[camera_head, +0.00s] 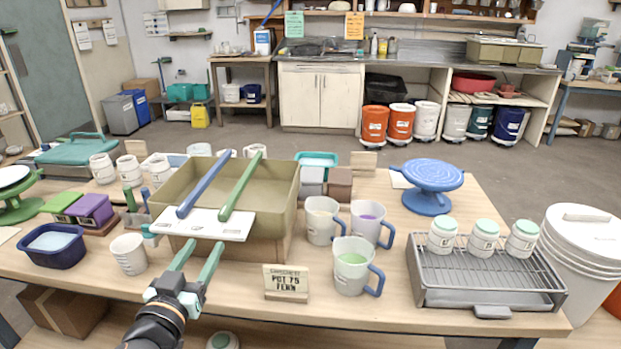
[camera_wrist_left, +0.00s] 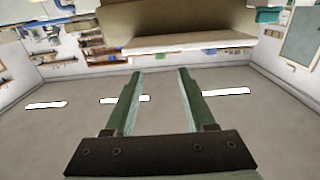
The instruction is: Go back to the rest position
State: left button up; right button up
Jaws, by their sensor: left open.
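My left gripper (camera_head: 201,250) is open and empty, low at the front edge of the table (camera_head: 400,318). Its two green fingers point toward the front of a large tan basin (camera_head: 272,211). In the left wrist view the open fingers (camera_wrist_left: 160,74) have nothing between them, and a tan box-like shape (camera_wrist_left: 180,22) shows beyond their tips. My right gripper is in neither view.
A white cup (camera_head: 129,254) is to the left. A wire rack (camera_head: 480,270) with white jars (camera_head: 442,236) is at the right.

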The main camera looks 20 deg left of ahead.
pick_arm(q)
jog(key=s+d+f+m+g+h+p, duration=0.1)
jog(key=s+d+f+g+h+p, duration=0.15)
jog(key=f, duration=0.55)
jog(key=s+d+f+m+g+h+p, duration=0.1)
jog(key=d+f+g, duration=0.15)
jog(key=f, duration=0.45)
jog(key=s+d+f+m+g+h+p, duration=0.2)
jog(key=s+d+f+g+h, duration=0.1)
jog(key=s+d+f, duration=0.8)
jog(key=shift+d+f+m+p, duration=0.4)
jog(key=shift+d+f, duration=0.25)
jog(key=shift+d, duration=0.55)
jog(key=shift+s+a, duration=0.1)
